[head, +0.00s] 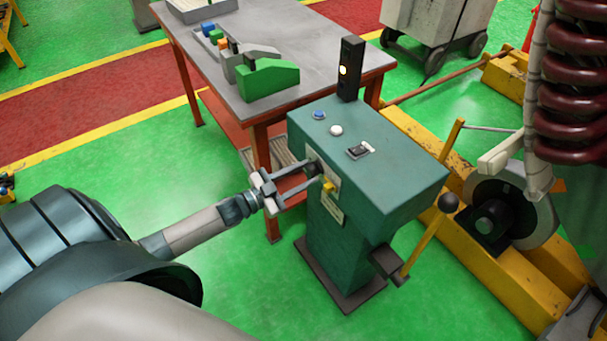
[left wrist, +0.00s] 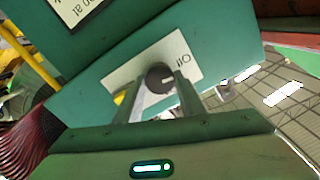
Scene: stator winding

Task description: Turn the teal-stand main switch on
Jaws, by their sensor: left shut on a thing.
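The teal stand (head: 385,173) stands in the middle of the head view. Its main switch is a dark round knob with a white pointer mark, on a pale label plate on the side face; the knob (left wrist: 161,77) shows best in the left wrist view. My left gripper (head: 311,176) reaches in from the left and is shut on the knob, one finger on each side (left wrist: 165,92). In the head view the fingers partly hide the knob. A yellow part (head: 328,184) sits beside it on the plate. My right gripper is not in view.
The stand's top carries a blue button (head: 319,114), a white button (head: 336,130), a small rocker (head: 359,150) and a black post with a lit lamp (head: 349,70). A workbench (head: 215,80) stands behind. A yellow lever (head: 430,240) rises at the stand's right.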

